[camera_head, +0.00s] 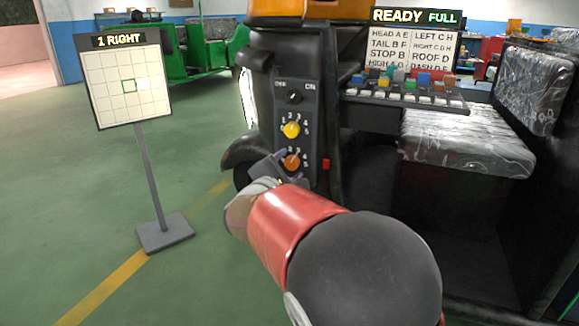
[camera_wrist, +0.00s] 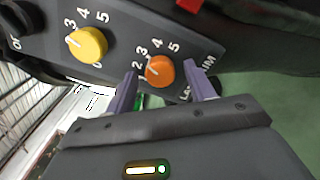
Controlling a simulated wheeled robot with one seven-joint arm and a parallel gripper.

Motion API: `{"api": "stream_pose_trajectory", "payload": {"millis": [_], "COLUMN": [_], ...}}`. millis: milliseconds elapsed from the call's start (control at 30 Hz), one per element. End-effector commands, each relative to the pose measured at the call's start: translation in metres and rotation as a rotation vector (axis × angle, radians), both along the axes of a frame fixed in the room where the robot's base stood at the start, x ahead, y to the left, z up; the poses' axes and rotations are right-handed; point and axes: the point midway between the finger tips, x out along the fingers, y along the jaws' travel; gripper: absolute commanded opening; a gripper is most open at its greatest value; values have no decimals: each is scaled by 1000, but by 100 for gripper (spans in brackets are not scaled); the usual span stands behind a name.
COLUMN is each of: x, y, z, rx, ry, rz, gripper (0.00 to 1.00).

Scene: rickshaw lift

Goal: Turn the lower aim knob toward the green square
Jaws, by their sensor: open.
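The lower aim knob (camera_head: 291,162) is orange and sits at the bottom of the dark control panel. It also shows in the wrist view (camera_wrist: 159,69), with numbers around it and a pale pointer mark on its left side. My gripper (camera_wrist: 162,80) is open, with one purple finger on each side of this knob; I cannot tell whether they touch it. In the head view my arm hides part of the gripper. The board's header reads "1 RIGHT".
A yellow knob (camera_head: 292,130) sits just above the orange one, with a black switch (camera_head: 294,97) higher up. A small red block (camera_head: 326,164) is right of the panel. A sign (camera_head: 415,16) reads "READY FULL". Green floor is clear around the board's stand (camera_head: 165,232).

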Motion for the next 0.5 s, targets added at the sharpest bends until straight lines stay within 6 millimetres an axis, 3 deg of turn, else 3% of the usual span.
{"api": "stream_pose_trajectory", "payload": {"millis": [333, 500], "x": [5, 5], "y": [-2, -2], "z": [0, 0], "rx": [1, 0], "ry": [0, 1], "rz": [1, 0], "gripper": [53, 30]}}
